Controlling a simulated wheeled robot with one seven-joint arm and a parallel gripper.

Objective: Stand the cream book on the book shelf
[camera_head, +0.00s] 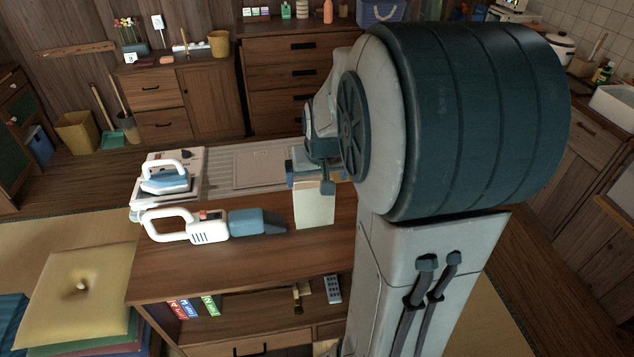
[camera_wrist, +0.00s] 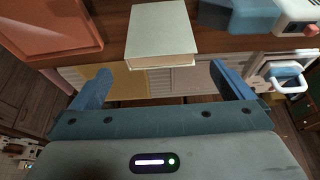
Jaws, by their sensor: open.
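The cream book (camera_head: 314,209) lies flat on the wooden top of the low cabinet, at its right part. It also shows in the wrist view (camera_wrist: 161,32), with its page edge facing me. My gripper (camera_head: 309,178) is just beyond and above the book in the head view. In the wrist view my gripper (camera_wrist: 160,72) is open and empty, its fingers apart and lined up on either side of the book's width, short of its edge. The book shelf (camera_head: 240,328) is the open compartment under the cabinet top, with several coloured books (camera_head: 194,306) standing at its left.
A white-and-blue handheld vacuum (camera_head: 210,228) lies left of the book, close to it. A clothes iron (camera_head: 164,177) stands behind that. A remote (camera_head: 333,289) and a small brass-coloured object (camera_head: 302,297) sit in the shelf. Cushions (camera_head: 75,296) are stacked at the left.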

